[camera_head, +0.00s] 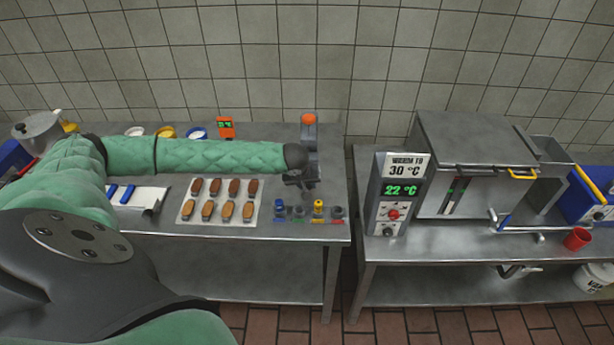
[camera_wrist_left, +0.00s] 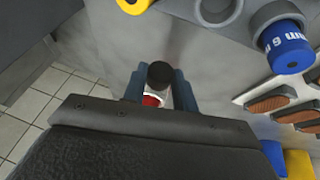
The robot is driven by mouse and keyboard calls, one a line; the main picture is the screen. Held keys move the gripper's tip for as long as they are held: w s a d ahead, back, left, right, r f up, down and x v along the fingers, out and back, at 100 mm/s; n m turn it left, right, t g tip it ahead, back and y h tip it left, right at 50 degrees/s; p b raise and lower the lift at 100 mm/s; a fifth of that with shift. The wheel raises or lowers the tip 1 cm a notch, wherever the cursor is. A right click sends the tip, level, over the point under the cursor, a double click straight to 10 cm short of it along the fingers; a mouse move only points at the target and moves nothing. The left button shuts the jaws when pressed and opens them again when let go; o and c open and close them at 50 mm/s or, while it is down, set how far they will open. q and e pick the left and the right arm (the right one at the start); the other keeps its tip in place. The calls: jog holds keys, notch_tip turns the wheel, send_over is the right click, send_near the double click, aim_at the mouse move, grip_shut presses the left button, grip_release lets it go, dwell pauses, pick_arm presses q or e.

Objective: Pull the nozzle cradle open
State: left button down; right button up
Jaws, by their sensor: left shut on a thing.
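The depositor stand with an orange top (camera_head: 309,119) is at the back right of the left table, partly hidden by my left arm. My left gripper (camera_head: 304,184) is just in front of it. In the left wrist view, the gripper's two blue-grey fingers (camera_wrist_left: 158,88) are shut on a dark round knob (camera_wrist_left: 160,74). The knob appears to be the nozzle cradle's handle; the cradle itself is mostly hidden. A red and white part (camera_wrist_left: 152,100) shows below the knob. My right gripper is not in view.
A row of coloured nozzles in grey holders stands in front, including a blue one (camera_wrist_left: 288,45) and a yellow one (camera_head: 318,206). A tray of biscuits (camera_head: 188,210) lies to the left. A warming unit (camera_head: 470,160) stands on the right table, across a gap.

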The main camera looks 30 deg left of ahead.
pick_arm(q)
jog(key=shift+s+d, duration=0.35)
jog(key=shift+s, duration=0.25)
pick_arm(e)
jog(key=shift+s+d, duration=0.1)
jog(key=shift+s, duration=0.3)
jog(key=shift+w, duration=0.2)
pick_arm(q)
jog(key=c, duration=1.4)
grip_release()
jog(key=o, duration=0.3)
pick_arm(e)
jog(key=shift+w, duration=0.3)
pick_arm(q)
jog(key=shift+r, duration=0.1)
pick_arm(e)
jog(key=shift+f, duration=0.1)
pick_arm(q)
jog(key=shift+s+r, duration=0.15)
jog(key=shift+r, duration=0.1)
jog(key=b+v, duration=0.3)
jog(key=v, duration=0.4)
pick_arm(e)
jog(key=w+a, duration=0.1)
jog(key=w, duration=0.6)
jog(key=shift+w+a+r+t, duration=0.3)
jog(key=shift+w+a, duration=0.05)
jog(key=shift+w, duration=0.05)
